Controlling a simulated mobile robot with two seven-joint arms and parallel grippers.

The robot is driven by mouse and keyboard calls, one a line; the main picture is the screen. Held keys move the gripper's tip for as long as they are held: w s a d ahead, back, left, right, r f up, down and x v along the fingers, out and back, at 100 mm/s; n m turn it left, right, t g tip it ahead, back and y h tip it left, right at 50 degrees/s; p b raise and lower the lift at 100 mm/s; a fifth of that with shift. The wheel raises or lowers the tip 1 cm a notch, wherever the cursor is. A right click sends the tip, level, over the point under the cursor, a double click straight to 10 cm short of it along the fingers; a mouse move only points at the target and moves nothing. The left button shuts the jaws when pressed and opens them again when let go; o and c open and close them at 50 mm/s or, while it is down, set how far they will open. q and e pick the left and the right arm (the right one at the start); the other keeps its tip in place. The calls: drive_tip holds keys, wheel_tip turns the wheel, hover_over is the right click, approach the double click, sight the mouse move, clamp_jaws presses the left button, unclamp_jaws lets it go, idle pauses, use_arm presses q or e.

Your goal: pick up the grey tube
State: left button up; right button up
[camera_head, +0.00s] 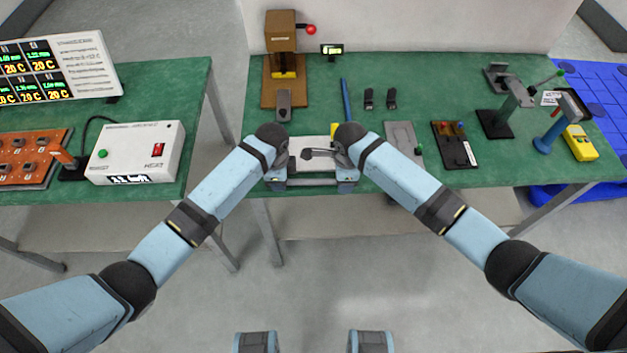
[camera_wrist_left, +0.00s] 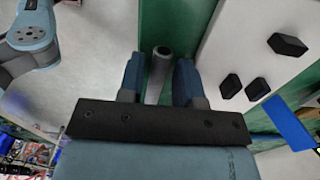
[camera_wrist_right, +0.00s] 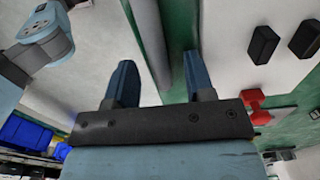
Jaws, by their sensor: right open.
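The grey tube (camera_head: 313,182) lies level across the front edge of the right green table, between my two grippers. My left gripper (camera_head: 277,182) is at its left end; in the left wrist view the tube's round end (camera_wrist_left: 161,52) shows between the fingers (camera_wrist_left: 160,72). Whether those fingers press on it is unclear. My right gripper (camera_head: 347,182) is at the other end, open, with the tube (camera_wrist_right: 150,38) running between its fingers (camera_wrist_right: 158,75), nearer the left one, in the right wrist view.
A brown press (camera_head: 281,45), a blue rod (camera_head: 345,98), a black device (camera_head: 453,147) and a yellow meter (camera_head: 580,143) stand farther off. A white heater box (camera_head: 135,150) is on the left table.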

use_arm(q)
drive_tip(key=c, duration=0.5)
use_arm(e)
drive_tip(key=c, duration=0.5)
use_arm(q)
clamp_jaws()
use_arm(e)
clamp_jaws()
